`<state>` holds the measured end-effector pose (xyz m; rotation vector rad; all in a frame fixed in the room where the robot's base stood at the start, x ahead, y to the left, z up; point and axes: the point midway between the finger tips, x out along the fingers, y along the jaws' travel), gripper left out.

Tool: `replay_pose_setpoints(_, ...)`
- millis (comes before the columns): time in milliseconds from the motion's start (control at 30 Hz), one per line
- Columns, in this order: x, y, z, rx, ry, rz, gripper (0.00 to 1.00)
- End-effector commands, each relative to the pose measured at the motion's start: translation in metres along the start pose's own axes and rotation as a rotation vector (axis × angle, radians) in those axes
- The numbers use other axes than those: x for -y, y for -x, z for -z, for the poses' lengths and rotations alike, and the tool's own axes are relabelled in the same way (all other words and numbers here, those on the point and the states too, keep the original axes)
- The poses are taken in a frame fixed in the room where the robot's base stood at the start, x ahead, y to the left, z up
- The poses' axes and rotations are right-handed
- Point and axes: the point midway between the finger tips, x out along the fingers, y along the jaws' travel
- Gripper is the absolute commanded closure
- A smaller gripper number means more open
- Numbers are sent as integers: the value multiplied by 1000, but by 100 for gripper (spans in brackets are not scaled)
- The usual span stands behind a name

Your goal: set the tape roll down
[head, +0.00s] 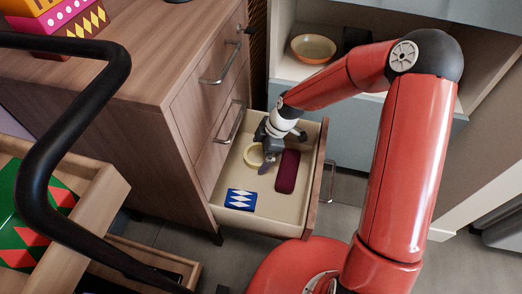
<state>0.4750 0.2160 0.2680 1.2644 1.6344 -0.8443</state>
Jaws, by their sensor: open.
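The tape roll (247,157), a pale yellow ring, is in the open drawer (228,185), towards its left wall. It appears to rest on the drawer floor, though its right edge is partly covered by my gripper. My gripper (266,162) reaches down into the drawer just right of the tape roll. Its jaws are open, but the fingertips are small and partly hidden, so I cannot tell whether they touch the roll.
In the drawer, a dark red case (287,172) lies right of my gripper and a blue-and-white patterned box (241,200) lies nearer the front. The drawer floor between them is clear. A bowl (313,48) stands on a shelf behind. A black rail (60,130) crosses the left foreground.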

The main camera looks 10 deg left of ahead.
Motion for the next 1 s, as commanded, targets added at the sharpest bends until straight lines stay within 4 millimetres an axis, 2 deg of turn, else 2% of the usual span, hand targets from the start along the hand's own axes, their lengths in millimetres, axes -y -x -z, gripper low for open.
replay_pose_setpoints(167, 0, 10, 1, 0, -1, -1, 0)
replay_pose_setpoints(500, -1, 81, 1, 2, -2, -5, 0)
replay_pose_setpoints(700, 0, 112, 1, 1, -2, -2, 0)
replay_pose_setpoints(1000, 0, 123, 1, 1, -1, 0, 0)
